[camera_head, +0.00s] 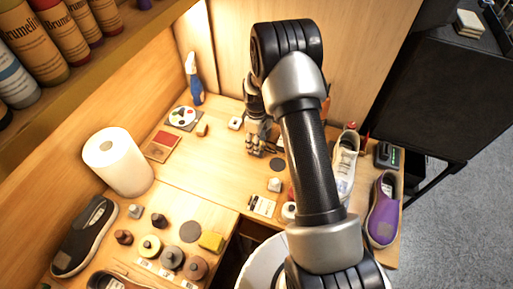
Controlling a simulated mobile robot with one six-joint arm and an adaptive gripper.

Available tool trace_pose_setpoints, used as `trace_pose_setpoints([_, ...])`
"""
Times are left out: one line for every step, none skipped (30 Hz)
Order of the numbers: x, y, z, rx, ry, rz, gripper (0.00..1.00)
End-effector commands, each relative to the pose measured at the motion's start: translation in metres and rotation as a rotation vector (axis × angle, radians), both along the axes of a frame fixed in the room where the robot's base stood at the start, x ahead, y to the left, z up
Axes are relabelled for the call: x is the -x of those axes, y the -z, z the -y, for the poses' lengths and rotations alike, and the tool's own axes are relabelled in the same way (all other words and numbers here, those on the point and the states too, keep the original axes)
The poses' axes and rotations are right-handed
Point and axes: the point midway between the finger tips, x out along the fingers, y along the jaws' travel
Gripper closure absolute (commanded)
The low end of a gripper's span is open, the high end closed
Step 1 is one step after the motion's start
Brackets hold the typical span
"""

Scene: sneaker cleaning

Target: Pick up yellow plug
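My gripper (256,151) points down at the table's back middle, well up and right of the yellow piece. It is small and partly in shadow, so its finger opening and anything between the fingers are unclear. My arm hides part of the table's right side.
A paper towel roll (118,162) stands at the left. A white sneaker (345,165) and a purple shoe (383,210) are right of my arm.

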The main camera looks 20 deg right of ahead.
Motion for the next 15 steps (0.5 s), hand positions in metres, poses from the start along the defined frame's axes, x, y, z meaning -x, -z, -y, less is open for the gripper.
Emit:
trace_pose_setpoints([0.0009, 0.0100, -0.0001, -0.001, 0.000, -0.002, 0.55])
trace_pose_setpoints([0.0005, 0.0126, -0.0001, 0.000, 0.000, -0.001, 0.55])
trace_pose_setpoints([0.0001, 0.0146, 0.0001, 0.000, 0.000, 0.000, 0.55])
trace_pose_setpoints([-0.0001, 0.0152, 0.0001, 0.001, 0.000, 0.001, 0.55])
trace_pose_setpoints([-0.0003, 0.0152, 0.0001, 0.000, 0.000, 0.001, 0.55])
trace_pose_setpoints([-0.0003, 0.0147, 0.0002, 0.000, 0.000, 0.001, 0.55])
trace_pose_setpoints([-0.0004, 0.0144, 0.0001, 0.000, 0.000, 0.001, 0.55])
trace_pose_setpoints([-0.0003, 0.0142, 0.0002, 0.000, 0.000, 0.001, 0.55])
trace_pose_setpoints([-0.0003, 0.0141, 0.0001, 0.000, 0.000, 0.001, 0.55])
trace_pose_setpoints([-0.0002, 0.0141, 0.0002, 0.000, 0.000, 0.001, 0.56])
trace_pose_setpoints([-0.0001, 0.0141, 0.0001, 0.000, 0.000, 0.001, 0.58])
trace_pose_setpoints([-0.0001, 0.0141, 0.0001, 0.000, 0.000, 0.001, 0.61])
trace_pose_setpoints([-0.0001, 0.0141, 0.0001, 0.001, 0.000, 0.001, 0.63])
trace_pose_setpoints([-0.0001, 0.0141, 0.0002, 0.001, 0.000, 0.001, 0.65])
trace_pose_setpoints([0.0000, 0.0141, 0.0001, 0.000, 0.000, 0.000, 0.68])
